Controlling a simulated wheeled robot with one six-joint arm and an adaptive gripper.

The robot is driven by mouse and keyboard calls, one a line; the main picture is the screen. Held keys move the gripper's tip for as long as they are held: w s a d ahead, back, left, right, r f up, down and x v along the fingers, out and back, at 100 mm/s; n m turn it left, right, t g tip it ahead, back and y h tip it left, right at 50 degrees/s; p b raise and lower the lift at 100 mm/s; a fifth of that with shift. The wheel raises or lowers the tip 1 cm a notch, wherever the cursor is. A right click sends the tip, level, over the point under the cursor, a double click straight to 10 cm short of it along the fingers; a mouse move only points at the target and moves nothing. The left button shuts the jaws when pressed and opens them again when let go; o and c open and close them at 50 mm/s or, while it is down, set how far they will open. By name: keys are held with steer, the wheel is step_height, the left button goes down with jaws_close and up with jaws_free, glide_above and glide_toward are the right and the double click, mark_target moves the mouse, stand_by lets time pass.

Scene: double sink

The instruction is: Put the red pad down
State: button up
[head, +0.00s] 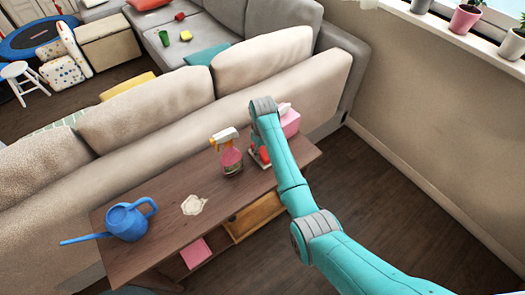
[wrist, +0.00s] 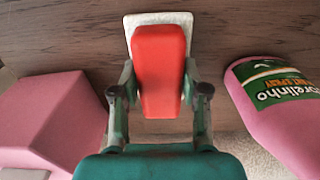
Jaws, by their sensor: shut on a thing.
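The red pad (wrist: 160,65) has a red upper body and a pale, whitish base layer that shows around its far end and side. My gripper (wrist: 159,88) is shut on it, one finger on each long side. In the head view the red pad (head: 265,155) shows low beside my wrist, over the right part of the wooden table (head: 165,225). My arm hides part of it. The pad is at or just above the tabletop; I cannot tell whether it touches.
A spray bottle (head: 231,158) stands just left of the pad, and a pink box (head: 291,122) stands close on the other side. A pale spill (head: 194,205) and a blue watering can (head: 127,222) are further left. The sofa back (head: 150,110) runs behind the table.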

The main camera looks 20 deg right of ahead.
steer(key=o, duration=1.1)
step_height(320, 180, up, 12)
steer(key=shift+r, duration=0.15)
